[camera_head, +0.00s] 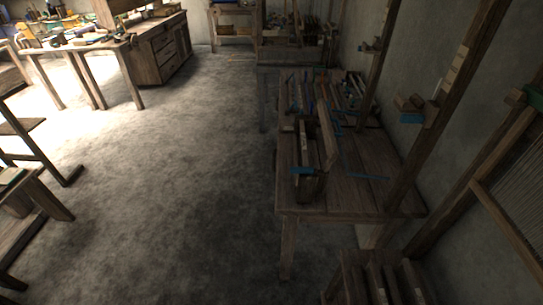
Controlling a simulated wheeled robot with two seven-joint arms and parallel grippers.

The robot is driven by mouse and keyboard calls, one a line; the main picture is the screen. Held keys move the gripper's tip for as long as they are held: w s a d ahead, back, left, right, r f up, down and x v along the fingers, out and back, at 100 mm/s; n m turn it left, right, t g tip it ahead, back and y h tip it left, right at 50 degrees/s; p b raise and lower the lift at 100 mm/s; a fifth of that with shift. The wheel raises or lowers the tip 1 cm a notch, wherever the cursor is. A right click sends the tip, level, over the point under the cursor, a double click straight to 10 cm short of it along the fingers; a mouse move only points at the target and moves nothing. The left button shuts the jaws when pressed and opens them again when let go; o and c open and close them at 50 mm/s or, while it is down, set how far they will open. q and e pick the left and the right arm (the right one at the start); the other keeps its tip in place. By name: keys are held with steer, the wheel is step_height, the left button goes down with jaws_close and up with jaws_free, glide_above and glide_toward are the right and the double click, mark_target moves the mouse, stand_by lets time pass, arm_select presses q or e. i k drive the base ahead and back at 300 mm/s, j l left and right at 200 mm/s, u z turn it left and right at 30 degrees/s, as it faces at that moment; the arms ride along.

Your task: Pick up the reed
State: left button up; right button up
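I cannot pick out the reed with certainty. A wooden table (360,195) stands right of centre. Long wooden pieces lie or lean on it, among them a slanted brown board (326,135) and a narrower upright piece (304,145) with a blue part near its lower end. At the right edge, a tilted wooden frame (500,150) holds a panel of fine parallel lines (520,180), partly cut off by the picture edge. Neither of my grippers is in view.
Tall wooden posts (447,110) rise at the table's right side by the wall. A slatted wooden piece (380,280) stands low in front. Wooden furniture (30,205) is at the left, with a cluttered bench (85,45) behind. The central floor (180,180) is clear.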

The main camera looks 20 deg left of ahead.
mark_target(303, 151)
steer(key=u, duration=0.15)
steer(key=i+j+z, duration=0.1)
steer(key=j, duration=0.2)
steer(key=j+z, duration=0.1)
steer(key=j, duration=0.15)
steer(key=i+j+z, duration=0.45)
steer(key=j+z, duration=0.25)
steer(key=j, duration=0.1)
